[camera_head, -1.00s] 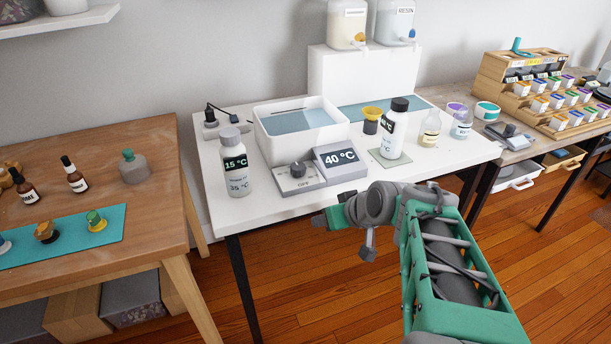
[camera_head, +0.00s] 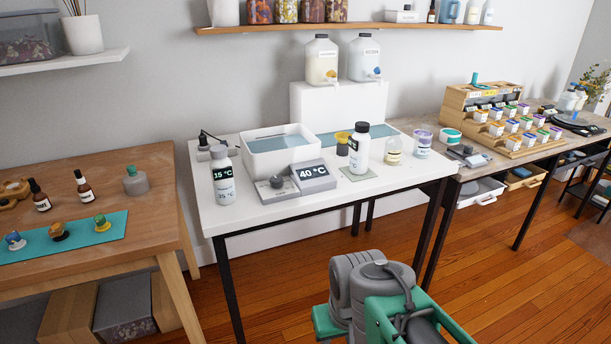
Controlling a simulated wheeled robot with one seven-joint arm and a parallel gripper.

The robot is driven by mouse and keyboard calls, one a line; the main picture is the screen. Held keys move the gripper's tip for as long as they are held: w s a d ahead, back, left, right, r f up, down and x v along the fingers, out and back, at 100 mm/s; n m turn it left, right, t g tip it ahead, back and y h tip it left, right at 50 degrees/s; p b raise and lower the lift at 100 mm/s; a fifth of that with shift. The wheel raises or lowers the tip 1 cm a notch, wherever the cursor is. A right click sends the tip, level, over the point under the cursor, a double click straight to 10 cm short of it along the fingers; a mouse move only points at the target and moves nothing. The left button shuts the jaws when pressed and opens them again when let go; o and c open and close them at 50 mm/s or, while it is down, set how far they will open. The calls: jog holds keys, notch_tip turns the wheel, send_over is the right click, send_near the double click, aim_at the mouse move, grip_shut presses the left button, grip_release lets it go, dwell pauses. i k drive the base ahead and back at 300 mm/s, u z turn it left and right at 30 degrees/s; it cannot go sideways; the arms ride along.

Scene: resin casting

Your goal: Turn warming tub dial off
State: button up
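The warming tub (camera_head: 262,160) is a white open box of bluish water on the white table. In front of it sits a grey control box with a dark round dial (camera_head: 276,182). The dial's setting is too small to read. Beside it on the right, a display (camera_head: 311,173) reads 40 °C. My arm shows at the bottom, in front of the table and well below the dial. My gripper's fingers are not in view.
A bottle labelled 35 °C (camera_head: 222,177) stands left of the dial box. A white bottle with a black cap (camera_head: 359,150) stands to the right on a small mat. A wooden table (camera_head: 150,235) is at the left. Open floor lies in front.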

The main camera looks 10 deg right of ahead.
aim_at(276, 181)
jog(key=z, duration=0.15)
jog(key=i, duration=0.7)
jog(key=u, duration=2.15)
